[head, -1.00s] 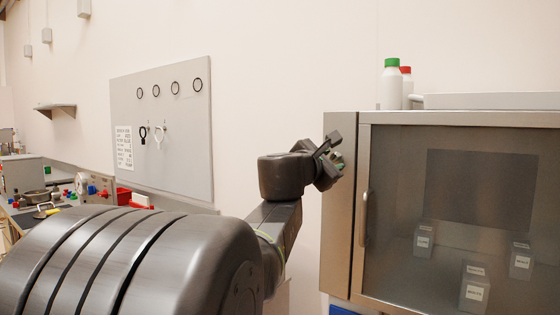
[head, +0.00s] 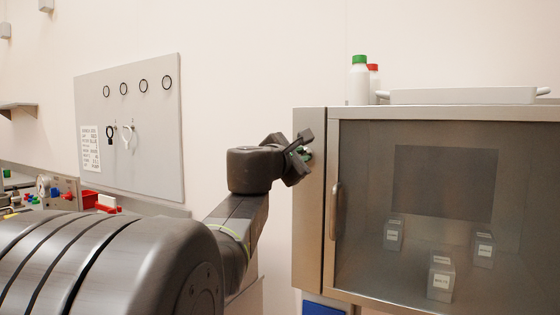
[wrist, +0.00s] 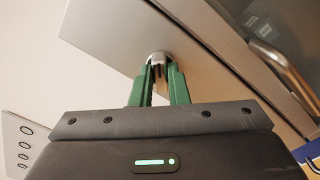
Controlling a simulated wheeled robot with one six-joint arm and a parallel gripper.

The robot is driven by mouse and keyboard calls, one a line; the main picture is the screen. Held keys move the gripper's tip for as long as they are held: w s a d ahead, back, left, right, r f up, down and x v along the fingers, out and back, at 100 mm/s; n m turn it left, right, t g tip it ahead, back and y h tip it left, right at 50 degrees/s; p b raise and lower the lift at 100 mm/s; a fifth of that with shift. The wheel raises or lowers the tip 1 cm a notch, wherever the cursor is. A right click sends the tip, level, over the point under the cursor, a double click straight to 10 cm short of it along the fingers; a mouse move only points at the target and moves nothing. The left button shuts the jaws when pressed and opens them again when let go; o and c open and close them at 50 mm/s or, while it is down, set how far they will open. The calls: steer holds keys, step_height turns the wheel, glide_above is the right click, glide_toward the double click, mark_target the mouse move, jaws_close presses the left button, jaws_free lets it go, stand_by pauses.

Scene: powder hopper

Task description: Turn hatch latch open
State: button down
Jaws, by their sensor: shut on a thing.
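The steel cabinet (head: 310,230) stands at the right in the head view, with a tinted glass door that looks closed. A small rounded metal latch knob (wrist: 157,58) sits on the cabinet's plain steel face in the wrist view. My gripper (head: 306,154) is at the cabinet's upper left edge. Its green fingers (wrist: 158,72) are shut on the latch knob, one on each side. In the head view the knob is mostly hidden by my gripper. The knob's exact turn angle cannot be told.
A curved door handle (head: 335,210) stands out right of my gripper; it also shows in the wrist view (wrist: 280,65). Bottles with green (head: 359,80) and red caps and a white tray (head: 465,96) stand on the cabinet. A pegboard (head: 135,130) hangs at left.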

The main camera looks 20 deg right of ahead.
steer(key=shift+f+m+b, duration=0.15)
steer(key=shift+m+b, duration=1.6)
steer(key=shift+m, duration=0.3)
steer(key=shift+f+m+b, duration=0.1)
steer(key=shift+m+b, duration=1.6)
steer(key=shift+m, duration=0.35)
steer(key=shift+r, duration=0.1)
steer(key=c, duration=1.4)
jaws_free()
steer(key=v, duration=1.3)
steer(key=shift+s+a+b, duration=0.25)
steer(key=shift+s+b, duration=0.05)
